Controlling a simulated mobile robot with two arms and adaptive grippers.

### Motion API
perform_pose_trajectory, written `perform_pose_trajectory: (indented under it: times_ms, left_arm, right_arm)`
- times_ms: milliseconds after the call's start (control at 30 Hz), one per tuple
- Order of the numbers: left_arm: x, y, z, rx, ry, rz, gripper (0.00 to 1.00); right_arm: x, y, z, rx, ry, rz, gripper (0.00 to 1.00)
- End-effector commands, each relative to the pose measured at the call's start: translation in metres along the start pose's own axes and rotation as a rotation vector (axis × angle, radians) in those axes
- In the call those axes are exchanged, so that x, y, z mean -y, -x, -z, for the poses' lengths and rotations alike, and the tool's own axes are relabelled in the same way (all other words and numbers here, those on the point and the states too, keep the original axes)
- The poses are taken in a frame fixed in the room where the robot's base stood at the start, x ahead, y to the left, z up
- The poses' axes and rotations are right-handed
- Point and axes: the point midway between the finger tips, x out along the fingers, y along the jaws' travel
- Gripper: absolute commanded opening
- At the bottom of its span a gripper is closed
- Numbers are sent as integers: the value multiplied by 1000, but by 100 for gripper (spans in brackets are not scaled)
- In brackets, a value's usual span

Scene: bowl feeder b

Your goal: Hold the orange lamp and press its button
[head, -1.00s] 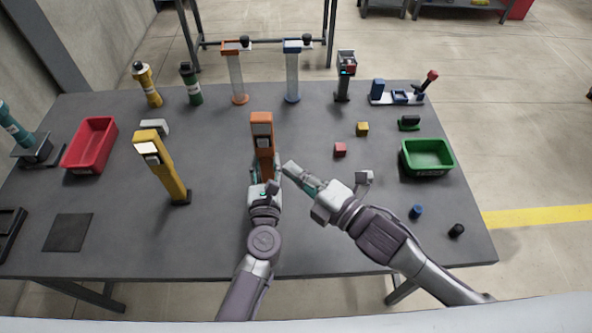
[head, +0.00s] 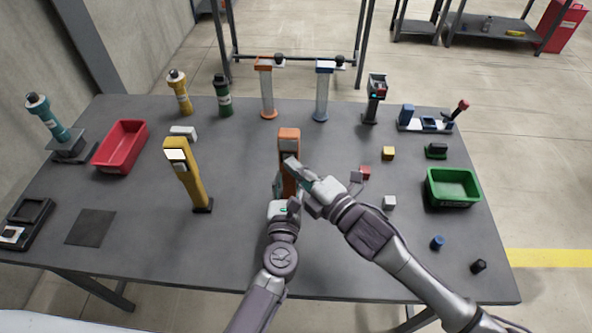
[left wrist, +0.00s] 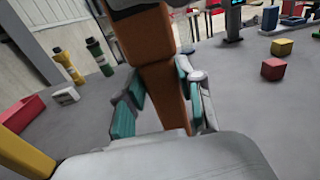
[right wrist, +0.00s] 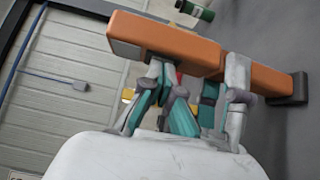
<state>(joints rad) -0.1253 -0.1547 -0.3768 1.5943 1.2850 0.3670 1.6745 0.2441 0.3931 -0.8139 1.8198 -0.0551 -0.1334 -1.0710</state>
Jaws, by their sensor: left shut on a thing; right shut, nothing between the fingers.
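The orange lamp (head: 289,134) stands upright near the table's middle; its post also shows in the left wrist view (left wrist: 155,45). My left gripper (head: 281,194) is shut around the lamp's post, with a teal-padded finger on each side. My right gripper (head: 291,164) is shut and empty, its fingertips at the front of the lamp just below its head. In the right wrist view those fingertips (right wrist: 158,72) are close against the lamp (right wrist: 175,45); I cannot tell whether they touch. The button is hidden from me.
A yellow lamp (head: 184,175) stands to the left, near a red bin (head: 121,147). On the right are a red cube (head: 365,173), a yellow cube (head: 388,153), a pale block (head: 389,202) and a green bin (head: 453,188). The front table area is mostly clear.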

Motion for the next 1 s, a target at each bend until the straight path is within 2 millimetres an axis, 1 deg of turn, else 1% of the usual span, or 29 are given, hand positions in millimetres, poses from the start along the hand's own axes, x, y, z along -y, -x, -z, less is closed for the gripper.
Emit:
perform_pose_trajectory:
  times_ms: [33,67,367,467,567,800,900,1000]
  left_arm:
    - [1,2,2,-5,-2,3,0]
    - [1,2,2,-5,-2,3,0]
    - [2,3,3,-6,-1,6,0]
    - [2,3,3,-7,-1,6,0]
    - [2,3,4,-7,0,5,0]
    - [1,2,4,-7,-1,3,0]
    - [1,2,4,-7,-2,3,0]
    - [1,2,4,-7,-2,3,0]
  right_arm:
    - [-1,-5,-8,7,5,1,0]
    - [0,-6,-9,7,5,2,0]
    - [2,-5,-11,12,3,7,0]
    - [2,2,-12,12,4,8,0]
    - [3,16,-11,11,3,9,0]
    - [2,64,-7,6,2,5,0]
    - [0,79,-6,4,2,2,0]
    - [0,89,-6,2,1,1,0]
